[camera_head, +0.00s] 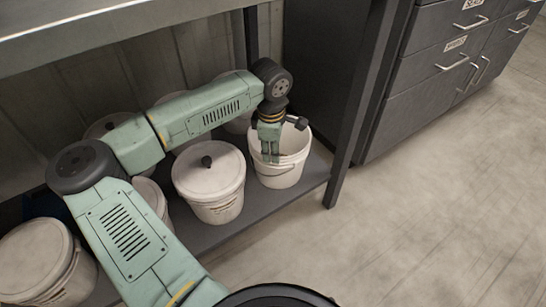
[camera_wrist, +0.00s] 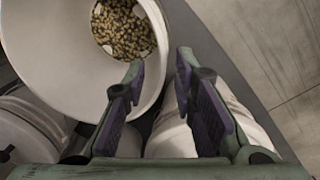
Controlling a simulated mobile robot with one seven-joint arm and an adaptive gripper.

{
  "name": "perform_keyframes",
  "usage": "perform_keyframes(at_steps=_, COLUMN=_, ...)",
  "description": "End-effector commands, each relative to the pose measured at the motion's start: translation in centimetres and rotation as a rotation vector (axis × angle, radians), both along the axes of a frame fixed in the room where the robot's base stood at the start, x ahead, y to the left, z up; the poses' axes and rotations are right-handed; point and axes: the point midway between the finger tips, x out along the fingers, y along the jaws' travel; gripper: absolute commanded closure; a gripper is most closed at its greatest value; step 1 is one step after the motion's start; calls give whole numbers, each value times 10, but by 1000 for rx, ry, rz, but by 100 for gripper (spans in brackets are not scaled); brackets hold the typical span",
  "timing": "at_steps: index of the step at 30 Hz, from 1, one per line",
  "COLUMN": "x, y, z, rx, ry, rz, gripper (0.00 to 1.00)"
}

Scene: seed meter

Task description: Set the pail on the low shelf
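The white open pail (camera_head: 283,179) stands upright at the right end of the low shelf (camera_head: 247,219), next to a lidded pail. In the wrist view the open pail (camera_wrist: 50,45) shows seeds (camera_wrist: 125,28) at its bottom. My gripper (camera_head: 270,160) points down at the pail's rim. In the wrist view my gripper (camera_wrist: 160,65) has its fingers apart, the left one over the pail's mouth and the right one outside it, with the rim between them. Contact with the wall cannot be told.
A lidded pail (camera_head: 209,171) stands left of the open one, and another (camera_head: 38,262) is at the far left. More pails stand behind my arm. A bench top (camera_head: 90,22) overhangs the shelf. A dark post (camera_head: 352,125) and drawers (camera_head: 440,70) stand to the right. The floor (camera_head: 430,220) is clear.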

Motion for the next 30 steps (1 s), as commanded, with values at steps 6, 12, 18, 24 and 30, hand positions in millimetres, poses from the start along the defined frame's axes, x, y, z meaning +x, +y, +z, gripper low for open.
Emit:
perform_keyframes(at_steps=6, x=-4, y=1, z=39, rx=1, ry=-1, rz=0, gripper=75)
perform_keyframes(at_steps=12, x=-6, y=1, z=51, rx=1, ry=0, rz=0, gripper=75)
perform_keyframes(at_steps=18, x=-6, y=1, z=52, rx=0, ry=1, rz=0, gripper=75)
perform_keyframes(at_steps=24, x=-6, y=1, z=52, rx=0, ry=1, rz=0, gripper=75)
perform_keyframes(at_steps=30, x=-6, y=1, z=51, rx=0, ry=1, rz=0, gripper=75)
